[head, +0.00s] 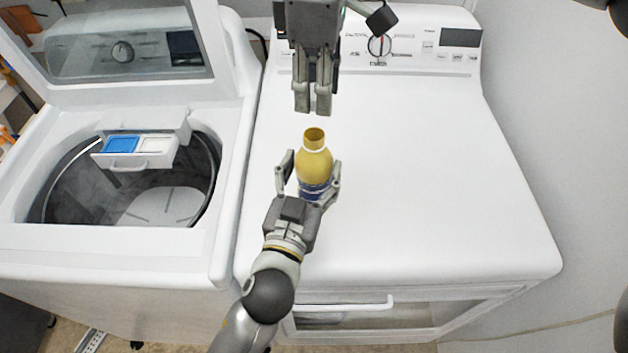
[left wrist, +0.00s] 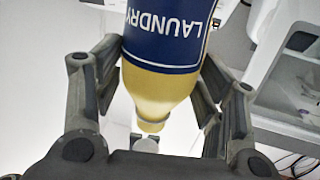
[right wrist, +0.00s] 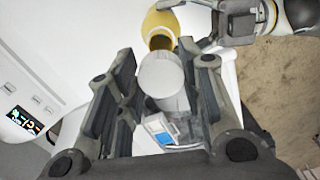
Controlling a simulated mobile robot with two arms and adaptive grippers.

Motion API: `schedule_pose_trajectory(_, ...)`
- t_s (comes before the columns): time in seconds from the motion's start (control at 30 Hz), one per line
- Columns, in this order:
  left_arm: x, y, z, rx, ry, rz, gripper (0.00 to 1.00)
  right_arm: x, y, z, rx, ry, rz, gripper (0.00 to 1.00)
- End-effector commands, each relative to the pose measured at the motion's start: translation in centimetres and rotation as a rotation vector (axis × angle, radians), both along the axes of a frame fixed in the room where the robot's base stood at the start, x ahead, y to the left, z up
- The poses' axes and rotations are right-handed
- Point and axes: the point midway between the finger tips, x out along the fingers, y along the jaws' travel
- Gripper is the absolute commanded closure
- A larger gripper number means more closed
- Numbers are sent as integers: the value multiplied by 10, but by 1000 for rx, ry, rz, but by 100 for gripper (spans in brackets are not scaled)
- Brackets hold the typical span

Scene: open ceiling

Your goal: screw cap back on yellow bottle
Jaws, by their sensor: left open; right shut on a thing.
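The yellow bottle (head: 313,165) stands upright on the white machine's top, its mouth uncovered. Its blue label reads LAUNDRY in the left wrist view (left wrist: 170,35). My left gripper (head: 311,172) has its fingers on either side of the bottle's lower body; whether they touch it is unclear. My right gripper (head: 312,110) points down above and apart from the bottle's mouth. It is shut on the pale cap (right wrist: 161,74), which shows between its fingers in the right wrist view, near the bottle neck (right wrist: 160,38). The cap is hard to make out in the head view.
The white machine top (head: 430,190) is clear around the bottle, with a control panel (head: 420,50) behind. On the left, a washer (head: 225,200) has its lid up and a blue-and-white drawer (head: 135,150) over the open drum.

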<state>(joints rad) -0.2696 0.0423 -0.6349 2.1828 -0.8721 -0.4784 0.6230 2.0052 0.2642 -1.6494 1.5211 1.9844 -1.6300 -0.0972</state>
Motion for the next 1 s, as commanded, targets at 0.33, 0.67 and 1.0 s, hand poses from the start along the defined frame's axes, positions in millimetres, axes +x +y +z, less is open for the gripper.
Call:
schedule_pose_trajectory(0.33,17,-5,0,-1,1,0,35,0,0,0,0,0,0,72)
schedule_pose_trajectory(0.67,17,-5,0,-1,0,0,47,0,0,0,0,0,0,72)
schedule_pose_trajectory(1.0,17,-5,0,-1,0,0,84,0,0,-1,0,0,0,72)
